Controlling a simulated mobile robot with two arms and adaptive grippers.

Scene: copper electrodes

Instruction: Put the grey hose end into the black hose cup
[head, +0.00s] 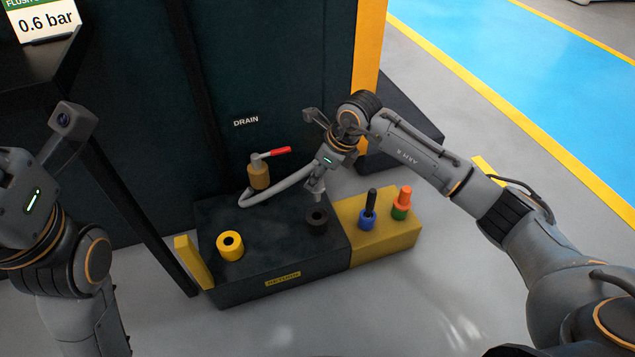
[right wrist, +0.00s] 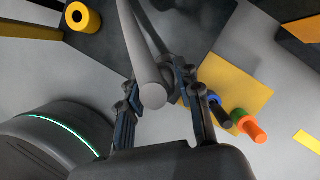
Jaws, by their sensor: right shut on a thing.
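The grey hose (head: 278,193) runs from the drain valve in a curve to my right gripper (head: 318,188). That gripper is shut on the hose near its end, and the fingers hide part of it in the head view. The round hose end (right wrist: 153,96) shows between the fingers (right wrist: 158,110) in the right wrist view. The black hose cup (head: 317,219) is on the dark block just below the gripper. The hose end appears above the cup and apart from it. My left arm's wrist (head: 32,195) is at the left edge, its fingers not clear.
A yellow ring cup (head: 230,246) stands on the dark tank block (head: 265,262), labelled return. A yellow block (head: 385,240) beside it holds a blue-and-black fitting (head: 368,205) and a green-and-orange fitting (head: 402,203). The drain valve (head: 260,175) has a red handle.

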